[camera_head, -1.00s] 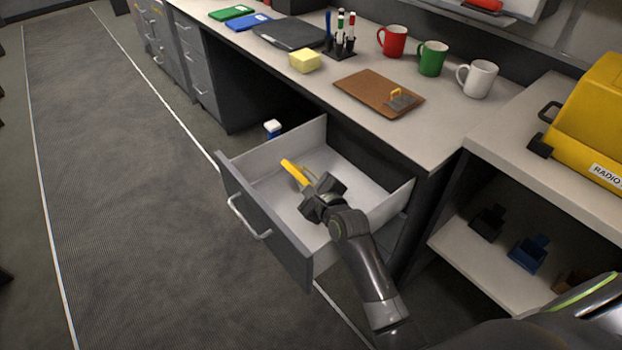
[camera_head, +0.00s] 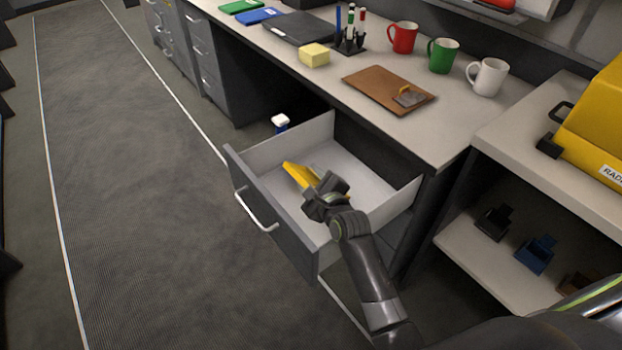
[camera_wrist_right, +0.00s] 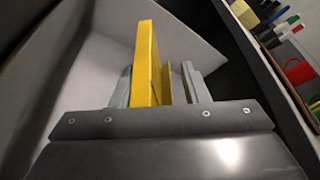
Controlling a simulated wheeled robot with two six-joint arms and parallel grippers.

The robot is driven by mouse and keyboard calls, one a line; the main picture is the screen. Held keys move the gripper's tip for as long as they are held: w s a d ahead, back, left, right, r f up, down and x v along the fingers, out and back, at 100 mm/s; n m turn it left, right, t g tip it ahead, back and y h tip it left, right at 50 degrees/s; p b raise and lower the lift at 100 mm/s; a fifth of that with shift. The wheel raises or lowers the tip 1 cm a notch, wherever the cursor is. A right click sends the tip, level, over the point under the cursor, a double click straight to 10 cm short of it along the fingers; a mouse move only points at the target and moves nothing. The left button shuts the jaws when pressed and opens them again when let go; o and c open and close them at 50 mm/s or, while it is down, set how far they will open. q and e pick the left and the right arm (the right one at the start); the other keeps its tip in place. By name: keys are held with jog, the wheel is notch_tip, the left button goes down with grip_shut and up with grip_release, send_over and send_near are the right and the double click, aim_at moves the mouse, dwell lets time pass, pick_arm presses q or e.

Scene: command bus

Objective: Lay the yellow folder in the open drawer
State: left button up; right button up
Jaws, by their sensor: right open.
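The yellow folder (camera_head: 296,174) is inside the open drawer (camera_head: 346,165), partly hidden behind my right gripper. My right gripper (camera_head: 319,184) is over the drawer, with its hand reaching inside the walls. In the right wrist view, the folder (camera_wrist_right: 146,62) stands on edge between the two grey fingers of the right gripper (camera_wrist_right: 160,86), which are apart. A gap shows on its right side. Whether the folder's lower edge touches the drawer floor is hidden. My left gripper is not in view.
The drawer front with its handle (camera_head: 257,212) faces the aisle. The desk above holds a brown clipboard (camera_head: 380,88), a yellow block (camera_head: 314,55), a pen holder and three mugs. A shelf unit (camera_head: 500,262) stands at the right. The aisle floor (camera_head: 140,200) is clear.

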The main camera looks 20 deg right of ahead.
jog(key=shift+r, duration=0.4)
notch_tip(320, 180, up, 2)
jog(key=shift+p, duration=0.5)
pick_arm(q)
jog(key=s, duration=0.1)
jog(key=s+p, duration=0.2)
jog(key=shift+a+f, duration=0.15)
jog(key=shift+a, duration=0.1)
pick_arm(e)
notch_tip(320, 180, up, 7)
jog(key=shift+r, duration=0.15)
